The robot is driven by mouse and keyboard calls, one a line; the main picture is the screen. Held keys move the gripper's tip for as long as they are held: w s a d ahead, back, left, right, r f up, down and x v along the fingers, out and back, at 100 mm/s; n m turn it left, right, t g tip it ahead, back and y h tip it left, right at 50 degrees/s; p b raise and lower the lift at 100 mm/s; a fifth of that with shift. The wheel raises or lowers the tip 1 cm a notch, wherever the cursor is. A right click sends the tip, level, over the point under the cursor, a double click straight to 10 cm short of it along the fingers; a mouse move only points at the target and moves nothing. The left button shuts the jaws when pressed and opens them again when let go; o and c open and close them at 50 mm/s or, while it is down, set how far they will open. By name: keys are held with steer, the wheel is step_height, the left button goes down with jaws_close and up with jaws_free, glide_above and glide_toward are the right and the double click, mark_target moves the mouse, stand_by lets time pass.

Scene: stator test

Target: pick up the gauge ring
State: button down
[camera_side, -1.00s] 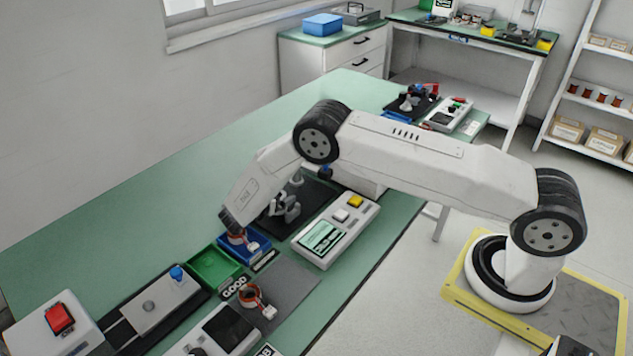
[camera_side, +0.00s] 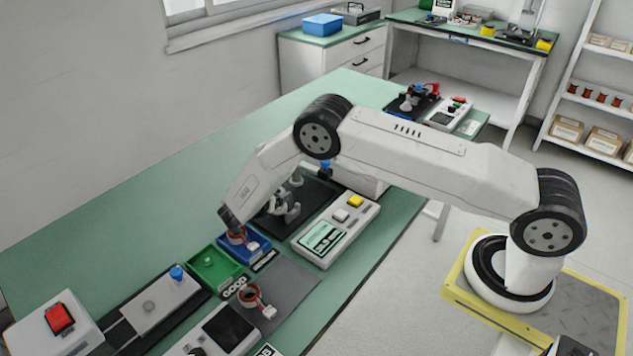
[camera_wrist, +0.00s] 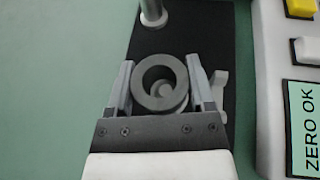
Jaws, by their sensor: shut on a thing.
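The gauge ring (camera_wrist: 139,84) is a thick grey ring in the wrist view. My gripper (camera_wrist: 160,84) is shut on it, with one finger against each side. Through its hole a smaller round grey shape shows; I cannot tell whether the ring sits around it or above it. The ring is over a black base plate (camera_wrist: 205,35). In the side view my gripper (camera_side: 287,210) is small and partly hidden by my arm, above the same black plate, and the ring cannot be made out clearly there.
A grey post (camera_wrist: 153,12) rises from the black plate beyond the ring. A white readout box (camera_side: 337,228) stands to the right; its screen (camera_wrist: 304,130) reads ZERO OK. Blue (camera_side: 262,252) and green (camera_side: 238,277) bins are nearby. The green bench (camera_side: 130,215) is clear to the left.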

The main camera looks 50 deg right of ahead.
steer(key=shift+w+r, duration=0.15)
steer(key=shift+r, duration=0.5)
steer(key=s+r, duration=1)
steer(key=s, duration=0.4)
steer(key=shift+a+r, duration=0.35)
steer(key=shift+r, duration=0.05)
steer(key=shift+s, duration=0.1)
